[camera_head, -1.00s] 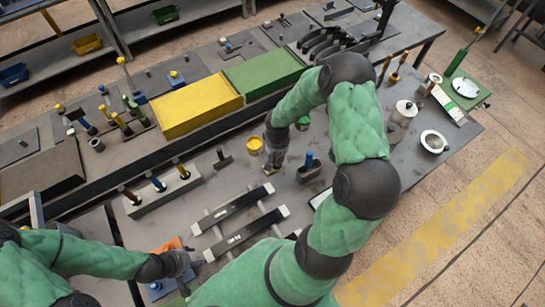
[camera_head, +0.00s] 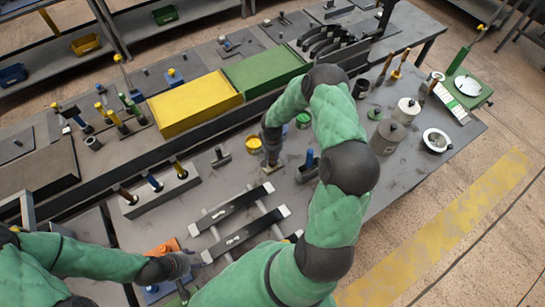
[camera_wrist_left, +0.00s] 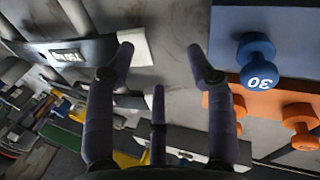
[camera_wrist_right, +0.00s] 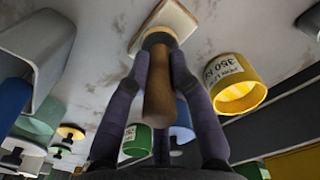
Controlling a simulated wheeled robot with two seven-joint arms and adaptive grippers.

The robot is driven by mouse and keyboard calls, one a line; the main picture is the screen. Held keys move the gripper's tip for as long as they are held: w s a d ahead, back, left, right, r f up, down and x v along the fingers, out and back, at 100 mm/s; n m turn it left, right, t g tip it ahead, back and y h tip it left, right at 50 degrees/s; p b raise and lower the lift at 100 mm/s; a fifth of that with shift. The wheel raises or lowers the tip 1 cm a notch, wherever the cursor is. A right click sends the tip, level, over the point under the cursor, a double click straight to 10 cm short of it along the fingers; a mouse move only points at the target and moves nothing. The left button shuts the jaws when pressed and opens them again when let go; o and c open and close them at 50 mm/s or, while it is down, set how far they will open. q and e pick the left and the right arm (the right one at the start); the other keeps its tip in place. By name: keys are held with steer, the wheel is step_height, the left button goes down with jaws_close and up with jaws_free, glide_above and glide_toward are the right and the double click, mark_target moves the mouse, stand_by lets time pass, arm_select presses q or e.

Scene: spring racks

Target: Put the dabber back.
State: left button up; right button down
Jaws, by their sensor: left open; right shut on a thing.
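The dabber has a brown wooden handle (camera_wrist_right: 159,95) and a pale square pad (camera_wrist_right: 166,22), both clear in the right wrist view. My right gripper (camera_head: 272,155) is shut on the handle, with the pad pointing down at the bench. I cannot tell whether the pad touches the bench. In the head view the pad (camera_head: 271,168) shows just below the gripper, right of a yellow tin (camera_head: 253,145). My left gripper (camera_head: 190,262) is open and empty near the bench's front left; its spread fingers show in the left wrist view (camera_wrist_left: 152,65).
A grey holder with a blue-handled tool (camera_head: 309,160) stands right of the dabber. A green tin (camera_head: 303,121) stands behind. A rack with dark bars (camera_head: 240,218) lies in front.

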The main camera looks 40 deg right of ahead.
steer(key=shift+r, duration=0.15)
steer(key=shift+f, duration=0.2)
steer(key=c, duration=1.1)
jaws_free()
steer(key=shift+r, duration=0.15)
step_height(320, 180, up, 12)
steer(key=shift+r+b, duration=0.1)
steer(key=shift+b, duration=0.35)
